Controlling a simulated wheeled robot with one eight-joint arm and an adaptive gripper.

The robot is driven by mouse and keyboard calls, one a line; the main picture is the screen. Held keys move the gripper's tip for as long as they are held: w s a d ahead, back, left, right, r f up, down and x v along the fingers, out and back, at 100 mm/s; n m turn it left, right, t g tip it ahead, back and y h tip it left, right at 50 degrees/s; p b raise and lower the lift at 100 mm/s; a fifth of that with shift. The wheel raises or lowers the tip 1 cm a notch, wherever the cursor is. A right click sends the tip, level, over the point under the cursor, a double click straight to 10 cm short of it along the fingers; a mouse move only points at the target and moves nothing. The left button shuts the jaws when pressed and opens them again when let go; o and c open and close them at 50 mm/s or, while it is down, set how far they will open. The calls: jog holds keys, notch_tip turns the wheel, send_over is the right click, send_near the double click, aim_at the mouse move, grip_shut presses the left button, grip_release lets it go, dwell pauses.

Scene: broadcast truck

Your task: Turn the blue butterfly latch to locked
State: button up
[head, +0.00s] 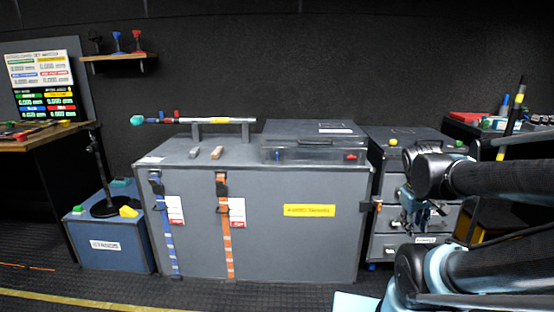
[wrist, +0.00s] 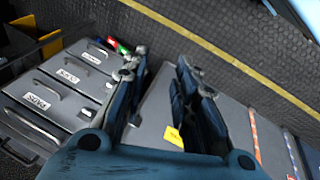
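A large grey case (head: 262,262) stands on the floor, with a low dark case (head: 315,130) on its top at the right. A small blue piece (head: 277,156) at the left of the low case's front may be the butterfly latch; its turn is too small to read. A small red piece (head: 350,157) is at the right of that front. My gripper (head: 415,212) is right of the grey case, apart from the blue piece. In the wrist view my gripper (wrist: 160,57) is open, with nothing between its fingers. The blue piece cannot be made out there.
Blue (head: 170,245) and orange (head: 225,225) straps hang down the grey case's front. A drawer cabinet (head: 390,222) stands at its right, behind my arm. A blue box (head: 105,255) with a stand (head: 98,170) is at the left. The floor in front is clear.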

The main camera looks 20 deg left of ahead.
aim_at(277, 155)
jog(key=w+a+r+n+t+h, duration=0.1)
jog(key=w+a+r+n+t, duration=0.15)
jog(key=w+n, duration=0.35)
jog(key=w+a+r+n+t+h, duration=0.1)
jog(key=w+a+n+t, duration=0.15)
jog(key=w, duration=0.55)
jog(key=w+a+r+n+t, duration=0.25)
jog(key=w+a+n, duration=0.55)
jog(key=a, duration=0.4)
jog(key=s+a+f+n+t+y, duration=0.1)
jog(key=s+a+n+t+y, duration=0.2)
jog(key=a+n, duration=0.95)
jog(key=s+a+f+n+t+y, duration=0.1)
jog(key=a+n+t+y, duration=0.35)
jog(key=a, duration=1.55)
jog(key=shift+g, duration=0.3)
jog(key=x, duration=1.7)
jog(key=shift+w+f, duration=0.15)
grip_shut()
